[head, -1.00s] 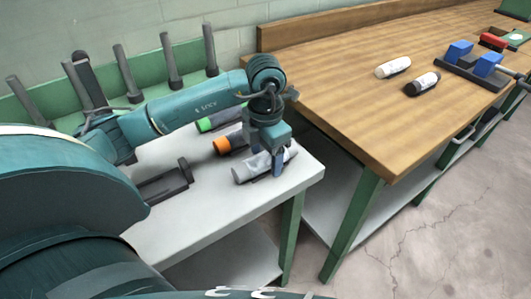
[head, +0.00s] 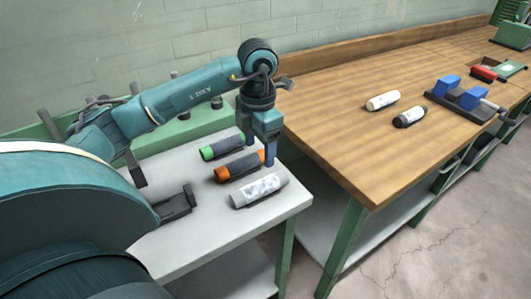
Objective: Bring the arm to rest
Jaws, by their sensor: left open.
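My left arm reaches in from the left over the white table. Its gripper (head: 257,149) points down, open and empty, with its fingers by the right end of the orange-ended roll (head: 238,167). I cannot tell whether a finger touches that roll. A grey-white roll (head: 259,190) lies nearest the table's front edge, apart from the gripper. A green-ended roll (head: 221,147) lies behind the orange one, its right end close to the gripper. My right gripper is not in view.
A black bracket (head: 177,205) sits on the white table (head: 225,228). Behind it stands a green rack with dark pegs (head: 189,124). The wooden bench (head: 340,138) at right holds a white roll (head: 383,101), a black-and-white roll (head: 410,116) and a blue-jawed fixture (head: 463,97). Its near half is clear.

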